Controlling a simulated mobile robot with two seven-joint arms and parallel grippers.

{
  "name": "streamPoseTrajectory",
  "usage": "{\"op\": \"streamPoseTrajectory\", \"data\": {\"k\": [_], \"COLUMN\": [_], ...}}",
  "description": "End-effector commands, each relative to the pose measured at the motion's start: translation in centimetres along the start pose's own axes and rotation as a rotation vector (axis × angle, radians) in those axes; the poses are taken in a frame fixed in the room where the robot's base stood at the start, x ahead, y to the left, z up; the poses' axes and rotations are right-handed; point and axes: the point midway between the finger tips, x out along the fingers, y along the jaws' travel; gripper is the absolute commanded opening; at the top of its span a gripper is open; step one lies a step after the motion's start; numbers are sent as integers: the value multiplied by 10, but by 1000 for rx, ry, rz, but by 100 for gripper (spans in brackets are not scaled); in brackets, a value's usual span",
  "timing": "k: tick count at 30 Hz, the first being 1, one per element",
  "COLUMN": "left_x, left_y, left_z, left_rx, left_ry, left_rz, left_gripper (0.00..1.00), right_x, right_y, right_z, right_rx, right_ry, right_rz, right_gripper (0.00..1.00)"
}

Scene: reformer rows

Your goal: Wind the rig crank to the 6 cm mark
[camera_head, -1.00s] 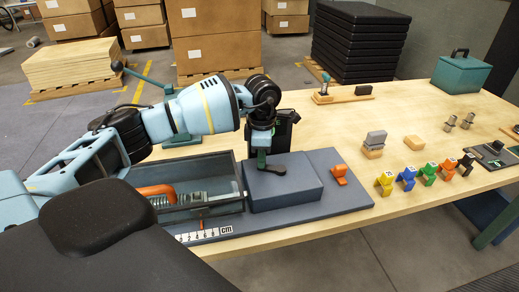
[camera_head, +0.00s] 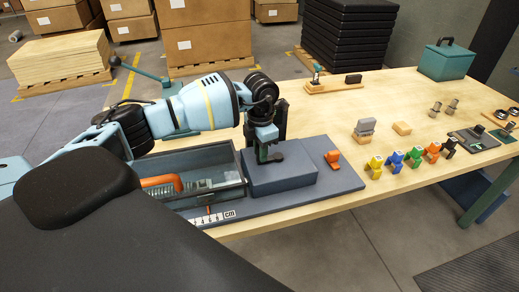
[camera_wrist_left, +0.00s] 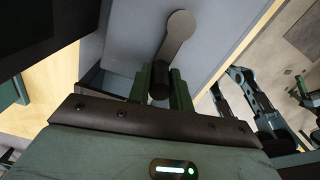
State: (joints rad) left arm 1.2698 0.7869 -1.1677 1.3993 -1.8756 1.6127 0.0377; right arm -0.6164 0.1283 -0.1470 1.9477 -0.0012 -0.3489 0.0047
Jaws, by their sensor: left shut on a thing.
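The rig is a blue-grey box (camera_head: 283,180) on a flat base plate (camera_head: 345,184), joined to an open grey trough (camera_head: 236,197). In the trough lie a spring and an orange part (camera_head: 161,181). A white cm scale (camera_head: 213,219) is on the trough's front side, with a thin red pointer (camera_head: 209,210) beside it; the exact reading is too small to tell. My left gripper (camera_head: 265,152) is over the box's top, shut on the crank handle. The left wrist view shows the dark crank arm (camera_wrist_left: 178,40) and its handle (camera_wrist_left: 160,80) between the green fingers (camera_wrist_left: 160,92). My right gripper is out of view.
Several coloured figures (camera_head: 414,157) stand right of the plate. Grey and wooden blocks (camera_head: 365,128) lie behind them. A teal box (camera_head: 446,62) stands at the back right. Bare tabletop lies between.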

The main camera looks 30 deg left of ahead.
Motion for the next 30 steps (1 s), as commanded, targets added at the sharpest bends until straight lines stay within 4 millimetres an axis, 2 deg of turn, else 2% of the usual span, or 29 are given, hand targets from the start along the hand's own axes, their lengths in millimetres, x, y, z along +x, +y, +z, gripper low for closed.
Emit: {"op": "streamPoseTrajectory", "data": {"k": [8,9,13,23,26,30], "left_x": [0,0,0,-3,-12,-34], "left_y": [0,0,0,0,0,0], "left_z": [0,0,0,0,1,1], "left_rx": [2,2,2,2,2,3], "left_ry": [1,1,1,-1,-2,-2], "left_rz": [-1,-1,-1,-1,-1,1], "left_gripper": [0,25,42,42,42,42], "right_x": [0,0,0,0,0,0], "right_y": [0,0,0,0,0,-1], "right_z": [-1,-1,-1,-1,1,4], "right_rx": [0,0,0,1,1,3], "right_ry": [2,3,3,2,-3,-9], "right_rz": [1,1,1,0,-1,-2], "right_gripper": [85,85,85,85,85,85]}}
